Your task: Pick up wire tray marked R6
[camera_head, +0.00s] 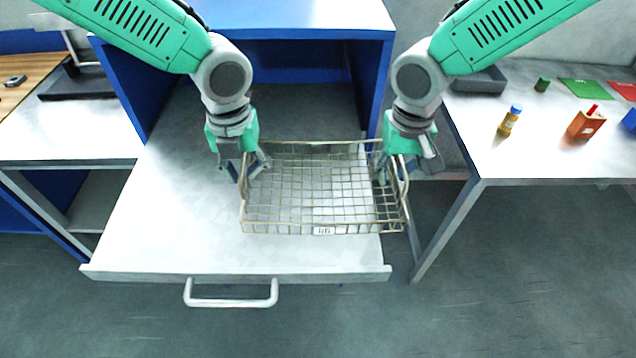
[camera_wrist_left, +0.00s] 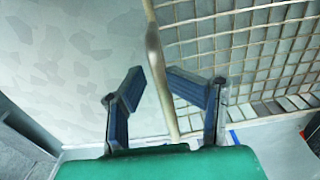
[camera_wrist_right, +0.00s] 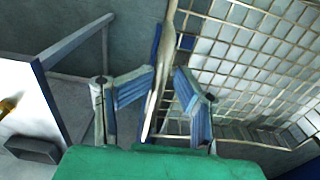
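The wire tray (camera_head: 324,209) is a shallow metal mesh basket on the pulled-out grey shelf, at its right side. A small white label on its front reads roughly R6, too small to be sure. My left gripper (camera_head: 246,178) is at the tray's left side, its blue fingers either side of the rim wire (camera_wrist_left: 156,65). My right gripper (camera_head: 389,172) is at the right side, its fingers either side of that rim wire (camera_wrist_right: 165,75). Both grippers look open, with small gaps to the wire. The right fingers are partly hidden in the head view.
The shelf (camera_head: 170,215) has a front handle (camera_head: 231,303) and is bare left of the tray. A blue cabinet (camera_head: 300,20) stands behind. A right-hand table (camera_head: 540,160) holds a yellow bottle (camera_head: 509,122) and an orange container (camera_head: 586,124). A left table (camera_head: 60,140) stands close by.

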